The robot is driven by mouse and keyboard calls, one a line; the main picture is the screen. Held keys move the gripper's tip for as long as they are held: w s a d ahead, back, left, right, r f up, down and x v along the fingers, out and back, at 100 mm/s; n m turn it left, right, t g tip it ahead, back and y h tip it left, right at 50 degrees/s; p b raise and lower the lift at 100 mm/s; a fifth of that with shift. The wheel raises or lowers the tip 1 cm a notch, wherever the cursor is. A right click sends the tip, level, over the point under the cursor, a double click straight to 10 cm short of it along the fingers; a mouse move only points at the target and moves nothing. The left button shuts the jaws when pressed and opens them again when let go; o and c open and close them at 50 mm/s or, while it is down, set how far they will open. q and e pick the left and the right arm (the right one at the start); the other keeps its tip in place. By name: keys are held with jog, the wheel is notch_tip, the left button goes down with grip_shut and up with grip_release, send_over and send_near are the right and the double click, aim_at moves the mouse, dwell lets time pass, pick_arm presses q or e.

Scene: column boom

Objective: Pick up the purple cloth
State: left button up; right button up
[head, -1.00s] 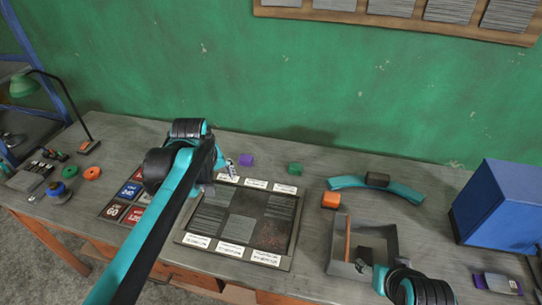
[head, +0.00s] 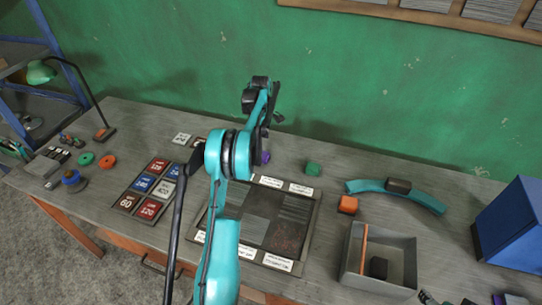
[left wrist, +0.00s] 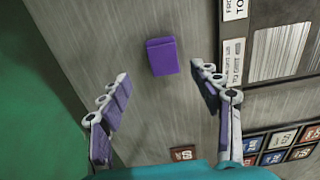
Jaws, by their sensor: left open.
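The purple cloth (head: 266,157) lies on the workbench behind the sample board, partly hidden by my left arm in the head view. In the left wrist view the cloth (left wrist: 162,56) is a compact, block-like purple piece, fully visible. My left gripper (left wrist: 160,74) is open and empty, its fingers either side of the cloth's line, with the cloth just beyond the fingertips and untouched. In the head view the left gripper (head: 277,117) is small and mostly hidden by its own arm. Only a sliver of my right gripper (head: 426,297) shows at the bottom edge.
The sample board (head: 311,222) lies in front of the cloth. A green block (head: 313,169), an orange block (head: 347,205) and a teal curved piece (head: 423,200) lie to the right. A grey open box (head: 409,256) and blue box (head: 515,222) stand further right. The green wall (head: 180,70) is behind.

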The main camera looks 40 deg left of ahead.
aim_at(262, 154)
pick_arm(q)
jog(key=f, duration=0.2)
jog(key=f+b, duration=0.1)
jog(key=f, duration=0.1)
jog(key=f+b, duration=0.1)
jog(key=f, duration=0.2)
jog(key=shift+s, duration=0.3)
jog(key=c, duration=1.2)
